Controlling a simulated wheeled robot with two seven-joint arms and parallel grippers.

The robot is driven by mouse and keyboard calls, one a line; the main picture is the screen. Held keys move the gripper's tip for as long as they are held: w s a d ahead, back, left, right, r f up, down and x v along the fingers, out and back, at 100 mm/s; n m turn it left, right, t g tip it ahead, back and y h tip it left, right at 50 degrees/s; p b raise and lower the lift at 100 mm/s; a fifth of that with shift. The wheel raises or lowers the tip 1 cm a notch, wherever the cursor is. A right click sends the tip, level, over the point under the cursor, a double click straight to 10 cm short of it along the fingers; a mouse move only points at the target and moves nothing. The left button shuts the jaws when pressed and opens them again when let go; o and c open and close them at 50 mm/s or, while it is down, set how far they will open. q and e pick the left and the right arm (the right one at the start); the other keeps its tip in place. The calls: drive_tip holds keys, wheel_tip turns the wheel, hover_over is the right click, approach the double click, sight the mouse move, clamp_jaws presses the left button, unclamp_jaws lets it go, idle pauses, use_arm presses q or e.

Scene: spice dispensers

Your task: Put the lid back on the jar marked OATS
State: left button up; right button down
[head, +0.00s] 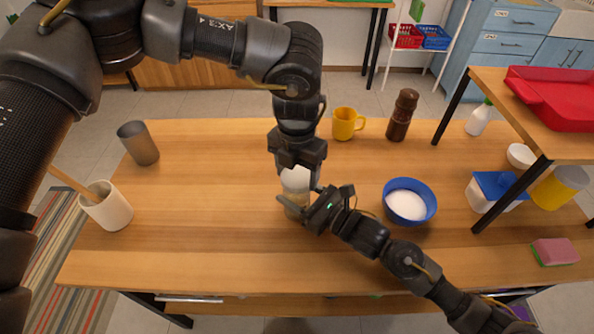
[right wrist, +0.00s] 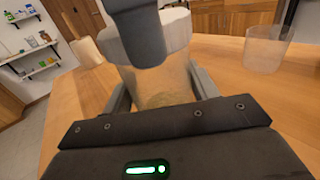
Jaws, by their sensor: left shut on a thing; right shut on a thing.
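A clear jar (head: 296,199) with pale contents low inside stands near the middle of the wooden table; it also shows in the right wrist view (right wrist: 168,85). No OATS marking is readable. A white lid (head: 295,179) is at the jar's mouth, also in the right wrist view (right wrist: 178,32); I cannot tell whether it is fully seated. My left gripper (head: 297,172) comes from above and is shut on the lid. Its dark finger (right wrist: 138,30) partly hides the lid in the right wrist view. My right gripper (head: 299,207) is shut around the jar's body from the right front.
A blue bowl (head: 409,204) of white contents stands right of my right gripper. A yellow mug (head: 345,124) and a brown mill (head: 402,115) stand behind. A grey tumbler (head: 139,143) and a cream cup (head: 110,207) are at left. A raised shelf (head: 490,82) overhangs the right side.

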use_arm(q)
drive_tip(key=m, duration=0.2)
drive_tip(key=shift+m, duration=0.4)
drive_tip(key=o, duration=1.2)
drive_tip(key=shift+c, duration=0.2)
wheel_tip(320, 180, up, 12)
use_arm(e)
drive_tip(key=shift+c, duration=1.8)
unclamp_jaws()
drive_tip(key=shift+d, duration=0.1)
